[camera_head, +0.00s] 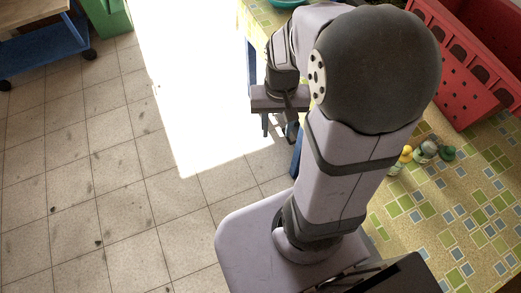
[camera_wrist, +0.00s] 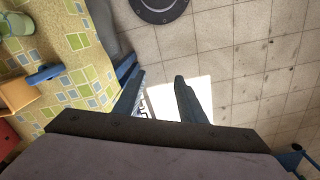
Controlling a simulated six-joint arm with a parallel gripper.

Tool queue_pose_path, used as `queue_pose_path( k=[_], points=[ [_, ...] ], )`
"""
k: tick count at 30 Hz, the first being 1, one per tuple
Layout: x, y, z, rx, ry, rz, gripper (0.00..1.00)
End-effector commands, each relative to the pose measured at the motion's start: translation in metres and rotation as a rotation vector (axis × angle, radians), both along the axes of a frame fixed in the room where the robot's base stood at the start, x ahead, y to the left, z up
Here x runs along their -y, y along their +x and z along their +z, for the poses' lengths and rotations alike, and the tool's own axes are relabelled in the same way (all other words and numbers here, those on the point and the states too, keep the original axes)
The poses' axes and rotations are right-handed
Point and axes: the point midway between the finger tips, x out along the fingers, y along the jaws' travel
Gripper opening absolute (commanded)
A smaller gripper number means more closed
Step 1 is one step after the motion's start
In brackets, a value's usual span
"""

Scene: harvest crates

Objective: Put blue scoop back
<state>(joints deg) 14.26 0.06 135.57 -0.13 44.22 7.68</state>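A small blue piece (camera_wrist: 45,74) lies on the patterned tabletop at the left of the wrist view, beside an orange block-like thing (camera_wrist: 17,93). It may be the blue scoop, but its full shape does not show clearly. I cannot make out a scoop in the head view. My gripper (camera_head: 279,128) hangs beyond the table's left edge, over the floor. In the wrist view my gripper (camera_wrist: 160,95) has its two fingers apart, with only sunlit floor visible between them. The blue piece lies well to the left of the fingers.
The patterned table (camera_head: 478,215) fills the right, with a red crate (camera_head: 482,105) at its back. Small yellow and green items (camera_head: 430,149) sit near my arm. A green cup (camera_wrist: 14,25) stands on the table. A blue table leg (camera_head: 297,152) is near my gripper. The tiled floor is open.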

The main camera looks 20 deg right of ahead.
Motion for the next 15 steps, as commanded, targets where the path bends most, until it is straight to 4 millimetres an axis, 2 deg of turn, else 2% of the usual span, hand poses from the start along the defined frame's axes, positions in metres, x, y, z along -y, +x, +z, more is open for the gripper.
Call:
queue_pose_path(
  k=[1, 3, 6, 10, 15],
  points=[
    [-0.020, -0.009, -0.001, 0.000, 0.000, 0.094, 0.37],
    [-0.039, -0.020, -0.005, -0.001, 0.000, 0.197, 0.37],
    [-0.056, -0.034, -0.008, -0.003, 0.000, 0.301, 0.37],
    [-0.066, -0.043, -0.010, -0.002, 0.000, 0.371, 0.37],
    [-0.068, -0.045, -0.011, -0.003, 0.001, 0.385, 0.37]
  ],
)
